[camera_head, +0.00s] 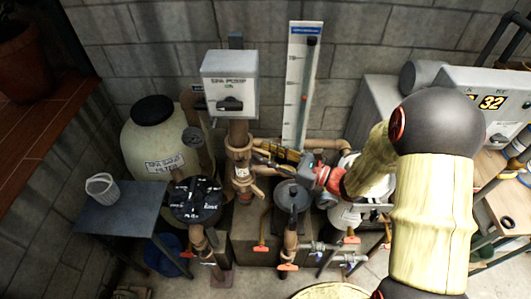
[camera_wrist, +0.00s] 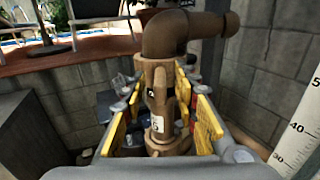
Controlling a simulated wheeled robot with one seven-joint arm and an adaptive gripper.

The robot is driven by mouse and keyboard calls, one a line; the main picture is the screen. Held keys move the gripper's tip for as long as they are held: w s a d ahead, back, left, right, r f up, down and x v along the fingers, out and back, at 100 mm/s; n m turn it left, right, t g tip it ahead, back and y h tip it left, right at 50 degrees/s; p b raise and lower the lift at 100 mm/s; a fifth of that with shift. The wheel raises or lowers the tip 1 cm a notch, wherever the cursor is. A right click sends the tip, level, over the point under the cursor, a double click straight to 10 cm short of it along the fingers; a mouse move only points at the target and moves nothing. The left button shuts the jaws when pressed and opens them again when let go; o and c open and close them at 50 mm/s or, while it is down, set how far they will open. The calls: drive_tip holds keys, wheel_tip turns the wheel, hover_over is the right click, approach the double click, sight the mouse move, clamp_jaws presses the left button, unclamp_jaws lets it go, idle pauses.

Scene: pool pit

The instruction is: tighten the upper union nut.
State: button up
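The upper union nut (camera_head: 238,147) is a brown ribbed collar on the upright pipe below the grey pump box. In the wrist view the upper nut (camera_wrist: 156,75) sits under a brown elbow, between the far ends of my fingers. A lower union nut (camera_wrist: 166,140) shows beneath it, also in the head view (camera_head: 243,184). My gripper (camera_head: 264,152) reaches in from the right, its yellow and black fingers level with the upper nut. In the wrist view my gripper (camera_wrist: 159,92) is open, fingers on either side of the pipe. Contact with the nut cannot be told.
The pump box (camera_head: 230,82) hangs just above the nut. A white gauge board (camera_head: 301,85) stands on the wall behind my fingers. A cream filter tank (camera_head: 150,135) is at left, and a black-lidded strainer (camera_head: 195,200) and orange-handled valves (camera_head: 262,247) stand below.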

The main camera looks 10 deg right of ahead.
drive_tip(key=shift+w+a, duration=0.1)
drive_tip(key=shift+a, duration=0.05)
drive_tip(key=shift+c, duration=0.7)
clamp_jaws()
